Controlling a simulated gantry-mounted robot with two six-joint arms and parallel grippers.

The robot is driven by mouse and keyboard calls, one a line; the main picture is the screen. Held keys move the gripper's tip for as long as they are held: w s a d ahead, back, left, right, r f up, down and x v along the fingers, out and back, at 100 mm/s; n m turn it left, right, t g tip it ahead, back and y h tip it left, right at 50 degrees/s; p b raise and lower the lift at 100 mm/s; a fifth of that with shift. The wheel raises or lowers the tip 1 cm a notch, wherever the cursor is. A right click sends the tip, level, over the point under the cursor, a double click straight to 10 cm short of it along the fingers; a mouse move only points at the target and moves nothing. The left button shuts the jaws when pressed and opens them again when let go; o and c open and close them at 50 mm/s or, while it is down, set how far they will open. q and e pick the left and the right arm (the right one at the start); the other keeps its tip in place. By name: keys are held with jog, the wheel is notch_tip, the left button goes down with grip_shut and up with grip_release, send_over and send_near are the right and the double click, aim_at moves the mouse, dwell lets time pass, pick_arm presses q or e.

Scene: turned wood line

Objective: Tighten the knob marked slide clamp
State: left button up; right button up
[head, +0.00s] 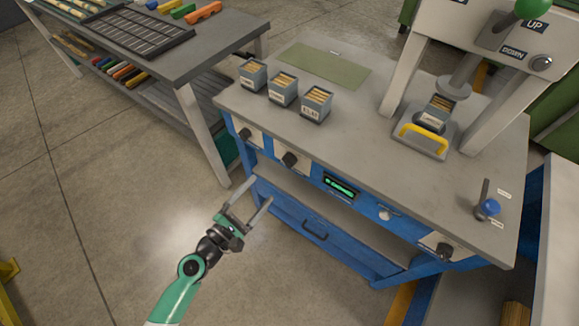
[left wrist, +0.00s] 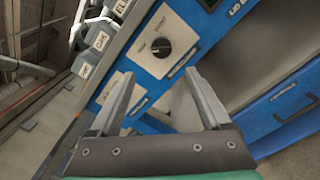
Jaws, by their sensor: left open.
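Black knobs on pale plates line the blue front of the bench: a left knob (head: 246,132), a middle knob (head: 290,159) and a right knob (head: 443,249). Their labels are too small to read in the head view, so I cannot tell which is marked slide clamp. One black knob (left wrist: 160,47) shows in the left wrist view, past the fingertips, with blurred lettering on its plate. My left gripper (head: 245,205) is open and empty, in front of the bench and below the left and middle knobs; its fingers (left wrist: 158,78) touch nothing. My right gripper is out of view.
A small green display (head: 342,187) sits right of the middle knob. A drawer with a handle (head: 314,230) is below. Another table (head: 215,60) is at left.

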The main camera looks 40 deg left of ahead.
aim_at(285, 164)
pick_arm(q)
jog(key=w, duration=0.7)
jog(key=w+a, duration=0.1)
jog(key=w, duration=0.3)
jog(key=shift+w+a, duration=0.1)
jog(key=shift+w, duration=0.05)
grip_shut()
